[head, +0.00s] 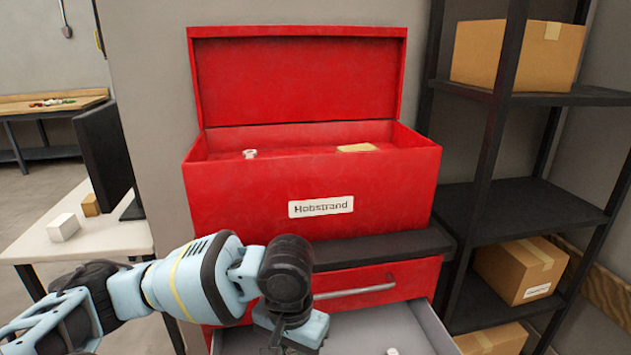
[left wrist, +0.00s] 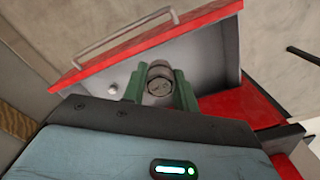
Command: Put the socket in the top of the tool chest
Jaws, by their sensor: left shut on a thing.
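The red tool chest (head: 290,200) stands in the middle of the head view with its lid up and its top compartment open. The socket (left wrist: 159,80), a short grey metal cylinder, is between the green fingers of my left gripper (left wrist: 158,92), which is shut on it. In the head view my left gripper (head: 290,325) points down over the open drawer (head: 365,328) below the chest's top; the socket is hidden there. The drawer also shows in the left wrist view (left wrist: 215,65). My right gripper is not in view.
A small whitish item (head: 250,153) and a tan block (head: 357,148) lie in the top compartment, with room between them. A small pale item (head: 391,351) lies in the drawer. A dark shelf (head: 545,200) with cardboard boxes stands right; a white table (head: 100,235) stands left.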

